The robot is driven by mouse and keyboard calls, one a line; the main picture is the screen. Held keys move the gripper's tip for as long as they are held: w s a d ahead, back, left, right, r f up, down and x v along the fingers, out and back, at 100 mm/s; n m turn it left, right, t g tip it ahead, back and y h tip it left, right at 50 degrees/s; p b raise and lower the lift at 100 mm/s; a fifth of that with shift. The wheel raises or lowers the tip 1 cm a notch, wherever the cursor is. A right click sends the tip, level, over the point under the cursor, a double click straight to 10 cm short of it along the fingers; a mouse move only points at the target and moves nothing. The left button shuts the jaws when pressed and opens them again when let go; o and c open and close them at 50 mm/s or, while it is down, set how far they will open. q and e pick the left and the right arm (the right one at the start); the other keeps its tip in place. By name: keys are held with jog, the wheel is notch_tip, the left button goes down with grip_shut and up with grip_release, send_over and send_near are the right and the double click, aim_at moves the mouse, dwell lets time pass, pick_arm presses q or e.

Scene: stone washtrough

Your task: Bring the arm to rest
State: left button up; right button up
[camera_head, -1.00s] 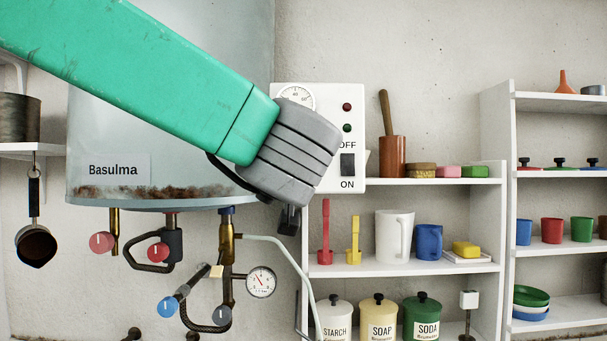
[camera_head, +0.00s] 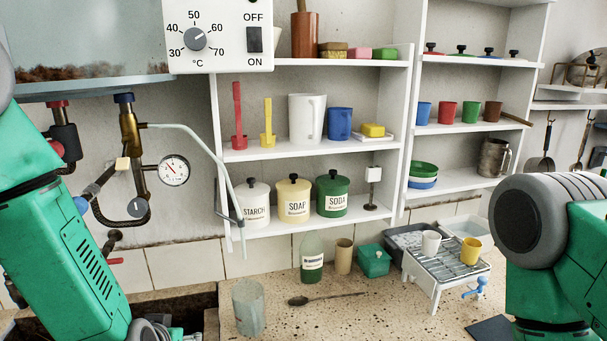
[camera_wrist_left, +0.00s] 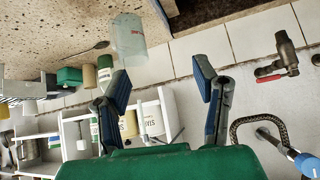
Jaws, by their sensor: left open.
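My left arm (camera_head: 65,235) is green and comes in at the left edge of the head view, angled down in front of the wall and the dark trough opening. Its gripper does not show there. In the left wrist view my left gripper (camera_wrist_left: 160,84) is open, its two blue-padded fingers apart with nothing between them. My right arm (camera_head: 555,240) stands bent at the right edge of the head view, with a grey joint on top. Its gripper is out of the picture.
A clear jug (camera_head: 248,306), a spoon (camera_head: 325,299) and a green bottle (camera_head: 312,260) stand or lie on the speckled counter (camera_head: 390,315). A wire rack (camera_head: 445,262) holds two cups. Pipes with a gauge (camera_head: 173,170) are near my left arm. The wrist view shows a red-handled tap (camera_wrist_left: 286,55).

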pick_arm(q)
jog(key=s+a+f+g, duration=0.25)
jog(key=s+f, duration=0.35)
jog(key=s, duration=0.4)
jog(key=s+a+f+g+h, duration=0.1)
jog(key=s+f+g, duration=0.2)
jog(key=s+f, duration=0.55)
jog(key=s+a+f+g, duration=0.2)
jog(key=s+f+g, duration=0.1)
jog(key=s, duration=1)
notch_tip(320, 180, down, 18)
jog(key=w+d+m+b, duration=0.1)
jog(key=w+b, duration=0.2)
jog(key=b, duration=1.6)
jog(key=shift+d+f, duration=0.2)
jog(key=shift+s, duration=0.1)
